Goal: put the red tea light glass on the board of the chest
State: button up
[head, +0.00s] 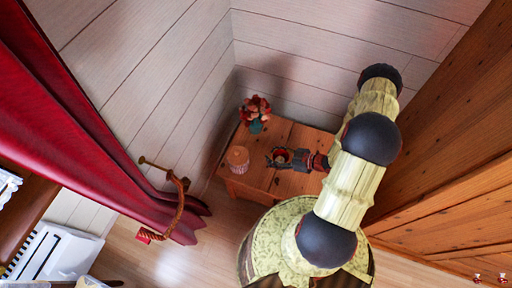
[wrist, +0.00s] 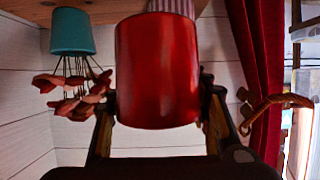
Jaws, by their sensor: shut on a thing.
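The red tea light glass (wrist: 158,68) fills the middle of the wrist view, between the two fingers of my gripper (wrist: 160,108). My gripper (head: 284,158) is shut on it. In the head view I look down into the small round glass (head: 283,156), partly covered by the fingers. The wooden chest (head: 298,137) stands in the corner, and the glass shows over its board. The wrist view is upside down, with a strip of the board (wrist: 105,8) at the top. I cannot tell whether the glass touches the board.
A teal pot (head: 257,126) with red flowers stands at the back of the board. A ribbed pale pink holder (head: 238,158) stands near its left edge, left of my gripper. Red curtains (head: 85,120) with a rope tieback (head: 178,210) hang at left. Bare board shows behind my gripper.

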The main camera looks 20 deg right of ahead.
jog(key=w+f+b, duration=0.1)
jog(key=w+f, duration=0.1)
jog(key=w, duration=0.1)
jog(key=w+f+b, duration=0.1)
jog(key=w+f, duration=0.2)
jog(key=w+f+b, duration=0.1)
jog(key=w+f, duration=0.2)
jog(key=w, duration=0.1)
jog(key=shift+w, duration=0.1)
jog(key=shift+w+f+b, duration=0.2)
jog(key=shift+f+b, duration=0.9)
jog(key=shift+f, duration=0.65)
jog(key=shift+f, duration=0.2)
jog(key=o, duration=1.4)
jog(key=shift+r, duration=0.1)
